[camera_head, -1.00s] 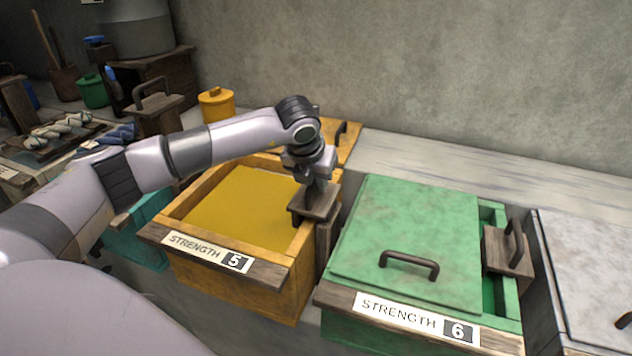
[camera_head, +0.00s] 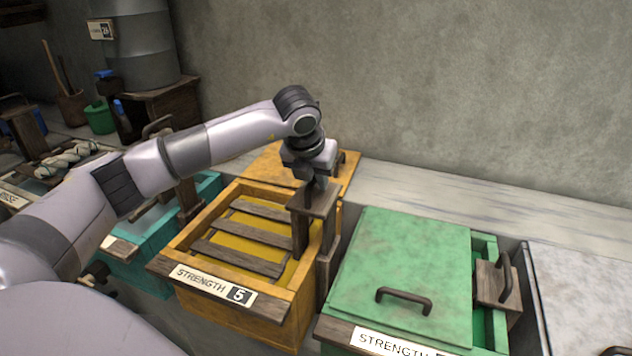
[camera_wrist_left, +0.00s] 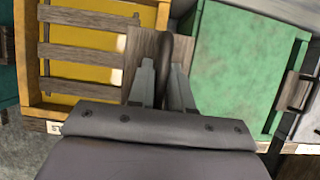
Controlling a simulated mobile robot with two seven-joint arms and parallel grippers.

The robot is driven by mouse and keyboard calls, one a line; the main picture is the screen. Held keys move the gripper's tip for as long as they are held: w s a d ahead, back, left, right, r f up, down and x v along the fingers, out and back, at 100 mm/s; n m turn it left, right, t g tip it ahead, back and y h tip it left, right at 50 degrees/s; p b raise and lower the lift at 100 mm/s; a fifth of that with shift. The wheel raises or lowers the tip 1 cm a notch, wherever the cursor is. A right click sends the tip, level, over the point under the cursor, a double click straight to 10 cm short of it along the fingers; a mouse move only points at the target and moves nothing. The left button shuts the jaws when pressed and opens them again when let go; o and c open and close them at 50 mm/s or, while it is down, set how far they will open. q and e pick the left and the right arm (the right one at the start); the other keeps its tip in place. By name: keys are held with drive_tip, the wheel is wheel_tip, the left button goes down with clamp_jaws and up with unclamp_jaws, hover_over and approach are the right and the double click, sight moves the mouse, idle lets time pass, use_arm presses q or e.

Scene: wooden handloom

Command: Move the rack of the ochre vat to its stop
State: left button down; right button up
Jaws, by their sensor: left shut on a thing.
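The ochre vat (camera_head: 277,315) stands in the middle of the head view, with a "STRENGTH 5" label on its front. Its wooden rack (camera_head: 236,254) shows as several slats just above the ochre liquid, and its bracket (camera_head: 315,203) rises at the vat's right side. The slats also show in the left wrist view (camera_wrist_left: 85,53). My left gripper (camera_head: 318,180) is shut on the rack's dark handle, seen between the fingers in the left wrist view (camera_wrist_left: 163,85). The grip itself is partly hidden by the wrist in the head view. My right gripper is not in view.
A green vat with a closed lid (camera_head: 405,270) and its own rack handle (camera_head: 503,275) stands close on the right. A teal vat (camera_head: 150,265) stands on the left. An ochre lid (camera_head: 275,163) lies behind the ochre vat, near the wall.

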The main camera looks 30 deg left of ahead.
use_arm(q)
drive_tip(key=shift+w+r+p, duration=0.1)
drive_tip(key=shift+r+p, duration=1.6)
drive_tip(key=shift+r, duration=1.5)
drive_tip(key=shift+c, duration=2.4)
unclamp_jaws()
drive_tip(key=o, duration=0.5)
wheel_tip(320, 180, up, 7)
drive_tip(key=p, duration=0.4)
drive_tip(key=shift+f, duration=0.1)
